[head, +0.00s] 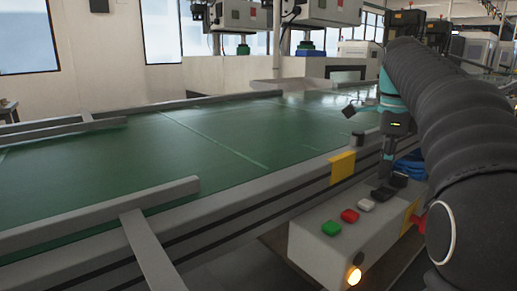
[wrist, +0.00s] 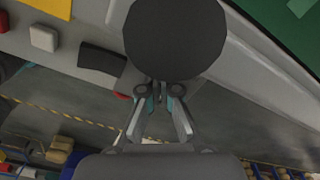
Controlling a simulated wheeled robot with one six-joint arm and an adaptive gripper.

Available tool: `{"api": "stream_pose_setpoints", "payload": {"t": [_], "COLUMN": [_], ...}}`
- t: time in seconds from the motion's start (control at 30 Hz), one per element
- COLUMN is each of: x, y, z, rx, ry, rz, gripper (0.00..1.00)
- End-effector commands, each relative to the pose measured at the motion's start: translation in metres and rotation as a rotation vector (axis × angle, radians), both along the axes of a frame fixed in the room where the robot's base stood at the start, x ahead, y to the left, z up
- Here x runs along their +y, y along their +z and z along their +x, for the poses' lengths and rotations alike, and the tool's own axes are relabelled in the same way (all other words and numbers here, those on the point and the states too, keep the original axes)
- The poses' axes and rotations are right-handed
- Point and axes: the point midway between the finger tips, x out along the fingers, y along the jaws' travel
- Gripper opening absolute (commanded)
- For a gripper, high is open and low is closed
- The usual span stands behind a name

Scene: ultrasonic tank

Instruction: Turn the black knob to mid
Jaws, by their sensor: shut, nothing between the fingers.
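On the grey control box (head: 325,250) in the head view, a dark block-shaped control (head: 383,193) sits behind the white button, with another dark piece (head: 398,180) just behind it. I cannot tell which is the black knob. My gripper (head: 385,183) points down over this end of the box, shut and empty. In the wrist view, my gripper's fingers (wrist: 157,88) meet at the lower edge of a large dark round disk (wrist: 175,38). Whether they touch it is unclear. A black rectangular piece (wrist: 100,60) lies left of them.
The box also carries a green button (head: 331,228), a red button (head: 350,215), a white button (head: 366,205) and a lit orange lamp (head: 354,275). The conveyor's rail (head: 290,195) runs beside it. A small dark cylinder (head: 357,139) stands by the rail. The green belt is clear.

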Motion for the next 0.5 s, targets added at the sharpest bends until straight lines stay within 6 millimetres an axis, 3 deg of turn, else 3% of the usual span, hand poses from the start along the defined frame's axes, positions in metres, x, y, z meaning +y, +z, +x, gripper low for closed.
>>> {"api": "stream_pose_setpoints", "payload": {"t": [0.5], "x": [0.0], "y": [0.05], "z": [0.001], "rx": [-0.003], "ry": [0.0], "rz": [0.001], "gripper": [0.0]}}
